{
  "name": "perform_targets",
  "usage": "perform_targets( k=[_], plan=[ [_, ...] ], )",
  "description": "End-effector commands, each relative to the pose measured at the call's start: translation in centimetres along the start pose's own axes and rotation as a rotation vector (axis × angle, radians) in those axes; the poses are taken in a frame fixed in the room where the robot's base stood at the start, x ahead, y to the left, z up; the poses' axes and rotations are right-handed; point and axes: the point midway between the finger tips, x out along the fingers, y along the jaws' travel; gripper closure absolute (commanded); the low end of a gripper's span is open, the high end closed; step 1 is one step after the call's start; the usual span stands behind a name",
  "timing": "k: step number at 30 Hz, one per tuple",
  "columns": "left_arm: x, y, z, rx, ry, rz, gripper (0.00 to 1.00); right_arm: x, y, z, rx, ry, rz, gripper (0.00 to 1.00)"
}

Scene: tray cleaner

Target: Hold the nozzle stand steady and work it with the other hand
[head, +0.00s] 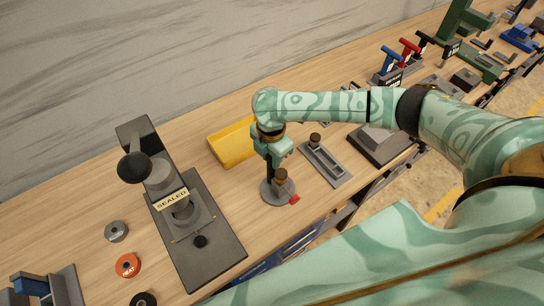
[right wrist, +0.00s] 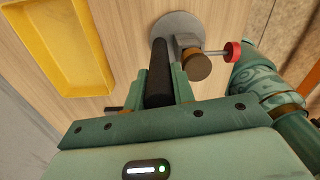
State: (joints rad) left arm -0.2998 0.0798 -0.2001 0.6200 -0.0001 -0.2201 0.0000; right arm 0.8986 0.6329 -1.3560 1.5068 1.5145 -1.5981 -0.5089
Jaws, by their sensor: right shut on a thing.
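The nozzle stand (head: 266,195) stands upright on the wooden bench, with a round grey base (right wrist: 175,24), a dark post (right wrist: 158,72), a brown cylindrical piece (head: 281,177) at its side and a red knob (head: 295,199) on a thin rod. My right gripper (head: 270,158) comes down from above and is shut on the dark post. In the right wrist view its fingers (right wrist: 163,88) lie on both sides of the post. The brown piece and red knob are beside the fingers, apart from them. My left gripper does not show in either view.
A yellow tray (head: 218,140) lies behind the stand. A dark press with a "SEALED" label (head: 172,200) stands left. A grey slotted fixture (head: 338,172) is to the right. Loose rings, one orange-red (head: 127,265), lie front left. The bench's front edge is close to the stand.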

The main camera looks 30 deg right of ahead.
Motion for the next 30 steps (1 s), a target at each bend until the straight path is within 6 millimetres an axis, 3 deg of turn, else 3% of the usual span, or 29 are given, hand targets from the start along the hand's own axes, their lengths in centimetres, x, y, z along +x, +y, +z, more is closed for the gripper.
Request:
perform_targets(
  k=[20, 21, 23, 24, 30],
  plan=[
    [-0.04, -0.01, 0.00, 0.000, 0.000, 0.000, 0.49, 0.46, 0.04, -0.01, 0.000, 0.000, 0.001, 1.00],
    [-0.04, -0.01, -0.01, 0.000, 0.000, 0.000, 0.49, 0.47, 0.05, -0.01, 0.000, 0.000, 0.001, 0.81],
    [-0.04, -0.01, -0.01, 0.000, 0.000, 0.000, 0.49, 0.47, 0.05, -0.01, 0.000, 0.000, 0.001, 0.97],
    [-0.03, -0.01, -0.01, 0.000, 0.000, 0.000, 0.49, 0.47, 0.05, -0.01, 0.000, 0.000, 0.001, 1.00],
    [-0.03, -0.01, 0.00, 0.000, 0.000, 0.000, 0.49, 0.47, 0.04, -0.01, 0.000, 0.000, 0.001, 1.00]
  ],
)
